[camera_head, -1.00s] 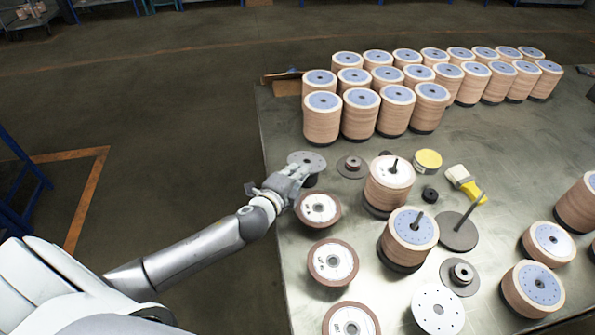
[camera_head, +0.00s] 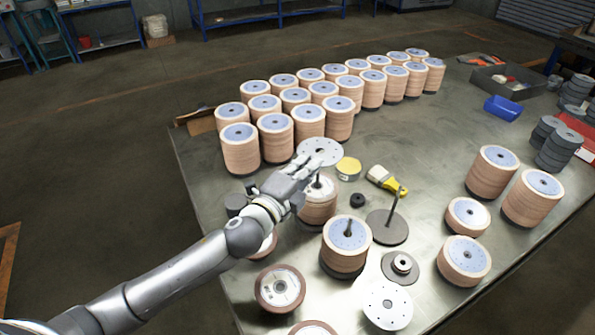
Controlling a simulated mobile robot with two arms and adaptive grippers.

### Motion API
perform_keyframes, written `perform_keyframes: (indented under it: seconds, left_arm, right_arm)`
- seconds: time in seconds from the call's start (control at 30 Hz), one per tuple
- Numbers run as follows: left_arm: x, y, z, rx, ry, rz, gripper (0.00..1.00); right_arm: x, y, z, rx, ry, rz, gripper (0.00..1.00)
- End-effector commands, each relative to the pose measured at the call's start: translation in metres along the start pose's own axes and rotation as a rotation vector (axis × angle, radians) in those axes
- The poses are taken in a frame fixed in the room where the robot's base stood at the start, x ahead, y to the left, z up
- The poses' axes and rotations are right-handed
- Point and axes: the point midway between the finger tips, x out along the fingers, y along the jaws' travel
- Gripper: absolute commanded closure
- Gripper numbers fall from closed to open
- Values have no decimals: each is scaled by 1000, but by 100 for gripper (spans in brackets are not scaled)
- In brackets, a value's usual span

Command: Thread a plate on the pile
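My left gripper (camera_head: 308,166) is shut on the near edge of a pale grey plate with holes (camera_head: 322,148). The plate is held in the air, roughly level. It shows just beyond the nearer-left pile of discs (camera_head: 318,207), which has a spindle standing up from it. The hand partly hides this pile and its spindle, and the plate appears apart from the spindle tip. A second pile (camera_head: 345,248) with a blue-grey top and its own spindle stands closer to me. My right gripper is not in view.
Rows of tall disc piles (camera_head: 275,138) fill the back of the metal table (camera_head: 425,160). A yellow tin (camera_head: 348,167), a brush (camera_head: 384,179) and a bare spindle on a round base (camera_head: 388,228) lie to the right. Loose white plate (camera_head: 388,306) in front.

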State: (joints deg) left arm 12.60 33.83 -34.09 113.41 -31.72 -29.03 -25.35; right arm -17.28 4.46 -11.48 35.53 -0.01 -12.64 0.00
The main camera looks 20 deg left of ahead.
Motion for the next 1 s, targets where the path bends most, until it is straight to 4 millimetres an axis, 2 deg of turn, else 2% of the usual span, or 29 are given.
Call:
perform_keyframes:
  seconds: [0.53,1.0]
  left_arm:
    - [0,50,0,1,0,0,100]
    - [0,54,0,1,0,1,100]
  right_arm:
    - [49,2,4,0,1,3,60]
    - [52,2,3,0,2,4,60]
